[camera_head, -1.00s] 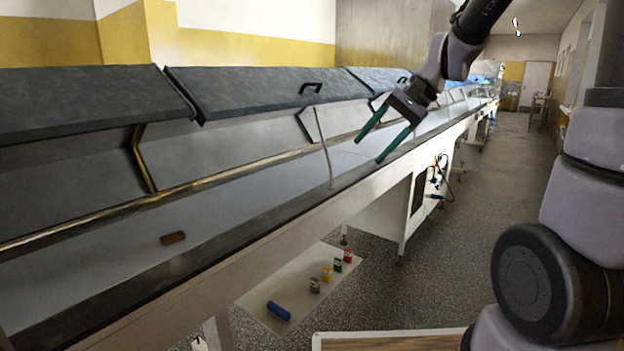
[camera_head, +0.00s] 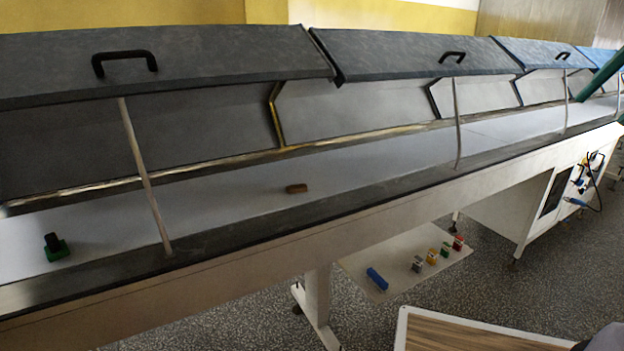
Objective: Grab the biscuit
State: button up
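The biscuit (camera_head: 296,188) is a small brown block lying on the pale belt (camera_head: 380,158) of the long machine, near the middle of the view. Nothing touches it. My gripper (camera_head: 612,95) shows only in part at the right edge, as green finger pieces far to the right of the biscuit. Most of it is cut off by the frame, so its opening cannot be judged.
Raised grey lids (camera_head: 200,60) hang over the belt, with thin upright rods (camera_head: 146,178) at its front edge. A green and black object (camera_head: 55,247) sits on the belt at left.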

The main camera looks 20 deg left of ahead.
aim_at(298, 188)
jog(key=j+u, duration=0.15)
jog(key=u, duration=0.2)
jog(key=i+j+u, duration=0.1)
jog(key=u, duration=0.3)
jog(key=j+u, duration=0.15)
jog(key=u, duration=0.2)
jog(key=i+l, duration=0.35)
jog(key=i+l+z, duration=0.1)
jog(key=l, duration=0.2)
